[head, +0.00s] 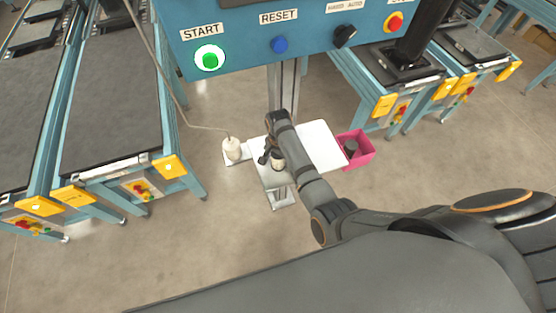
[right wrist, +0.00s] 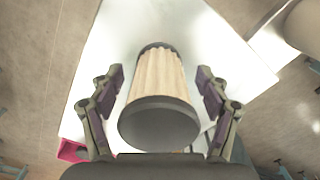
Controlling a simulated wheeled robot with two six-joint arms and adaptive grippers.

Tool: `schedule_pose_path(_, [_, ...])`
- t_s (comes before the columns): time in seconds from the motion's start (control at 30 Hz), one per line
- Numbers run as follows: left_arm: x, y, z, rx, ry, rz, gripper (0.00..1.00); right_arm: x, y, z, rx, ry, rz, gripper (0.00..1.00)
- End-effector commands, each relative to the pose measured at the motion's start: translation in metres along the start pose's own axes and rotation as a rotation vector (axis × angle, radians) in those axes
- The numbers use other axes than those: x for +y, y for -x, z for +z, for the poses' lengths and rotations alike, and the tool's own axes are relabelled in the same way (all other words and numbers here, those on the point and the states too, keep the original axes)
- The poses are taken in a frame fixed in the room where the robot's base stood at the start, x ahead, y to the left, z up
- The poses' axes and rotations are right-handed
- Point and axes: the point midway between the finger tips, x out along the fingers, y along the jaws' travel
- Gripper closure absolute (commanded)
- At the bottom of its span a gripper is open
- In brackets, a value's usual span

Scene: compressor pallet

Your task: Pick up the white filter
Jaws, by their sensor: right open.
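A pleated off-white filter (right wrist: 158,78) with dark end caps is between the two fingers of my right gripper (right wrist: 160,88) in the right wrist view. The fingers are spread, with a visible gap on each side of it. In the head view the filter (head: 278,161) is small and partly covered by my right gripper (head: 270,156), over the small white table (head: 322,146). Whether the filter touches the tabletop is hard to tell. My left gripper is not in view.
A white cylinder (head: 233,149) with a cable stands on a ledge left of the table. A pink bin (head: 366,155) holding a dark object is at the table's right. A control panel (head: 300,38) hangs above. Conveyors (head: 110,110) stand at the left, with open floor between.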

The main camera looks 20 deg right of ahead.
Motion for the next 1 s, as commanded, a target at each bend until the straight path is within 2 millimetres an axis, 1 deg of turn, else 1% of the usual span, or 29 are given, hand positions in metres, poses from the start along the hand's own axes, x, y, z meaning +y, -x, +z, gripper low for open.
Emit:
schedule_pose_path(0.03, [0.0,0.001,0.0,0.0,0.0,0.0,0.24,0.0,0.001,0.0,0.0,0.0,0.0,0.24])
schedule_pose_path(0.07, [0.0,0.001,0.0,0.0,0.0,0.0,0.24,0.0,0.001,0.0,0.0,0.0,0.0,0.28])
schedule_pose_path(0.47, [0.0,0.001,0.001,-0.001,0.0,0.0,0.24,0.0,0.001,0.0,0.0,0.0,0.0,0.82])
schedule_pose_path(0.5, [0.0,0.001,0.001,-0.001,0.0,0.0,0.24,0.0,0.001,0.0,0.0,0.0,0.0,0.84])
schedule_pose_path(0.77, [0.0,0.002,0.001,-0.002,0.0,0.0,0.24,0.0,0.002,0.0,0.0,0.0,0.0,0.84])
schedule_pose_path(0.87, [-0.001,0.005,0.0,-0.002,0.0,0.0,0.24,-0.001,0.006,-0.001,0.0,0.001,0.0,0.84])
schedule_pose_path(1.0, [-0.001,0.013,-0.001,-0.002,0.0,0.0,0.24,-0.002,0.018,-0.003,0.0,0.003,0.0,0.84])
